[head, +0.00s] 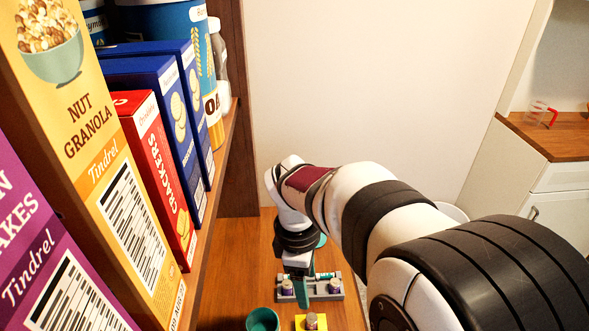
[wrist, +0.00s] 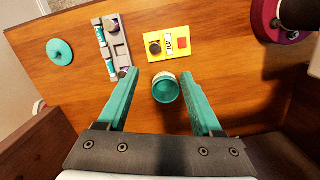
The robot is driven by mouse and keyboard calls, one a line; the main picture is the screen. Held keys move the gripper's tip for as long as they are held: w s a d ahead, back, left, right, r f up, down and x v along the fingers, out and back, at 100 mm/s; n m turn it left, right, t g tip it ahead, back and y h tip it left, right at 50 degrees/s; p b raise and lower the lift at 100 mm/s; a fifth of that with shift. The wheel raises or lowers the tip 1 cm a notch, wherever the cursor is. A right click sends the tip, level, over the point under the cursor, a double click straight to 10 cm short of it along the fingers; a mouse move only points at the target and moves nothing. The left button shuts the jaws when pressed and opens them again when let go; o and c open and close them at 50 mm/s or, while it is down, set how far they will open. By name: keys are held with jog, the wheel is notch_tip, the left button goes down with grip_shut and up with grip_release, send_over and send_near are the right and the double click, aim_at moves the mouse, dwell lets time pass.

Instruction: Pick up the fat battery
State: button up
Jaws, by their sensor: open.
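I cannot tell which one is meant by the fat battery. Slim teal-and-white batteries (wrist: 110,68) lie in the grey tray (wrist: 121,50). My gripper (wrist: 160,74) is open and empty, its teal fingers spread above the wooden surface; in the head view its fingers (head: 302,288) partly hide the tray.
A teal cup (wrist: 166,90) stands below the finger gap, near the yellow board (wrist: 184,32). A teal round dish (wrist: 60,52) lies beyond the tray. Cereal boxes (head: 130,200) and a red cracker box (head: 160,170) fill the shelf at left. Bare wood lies right of the board.

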aim_at(312, 318)
jog(key=shift+n, duration=0.5)
jog(key=f, duration=0.5)
jog(key=d+f, duration=0.1)
jog(key=f, duration=1)
jog(key=shift+w+d+f, duration=0.1)
jog(key=shift+w+d, duration=0.25)
jog(key=shift+w, duration=0.05)
grip_shut()
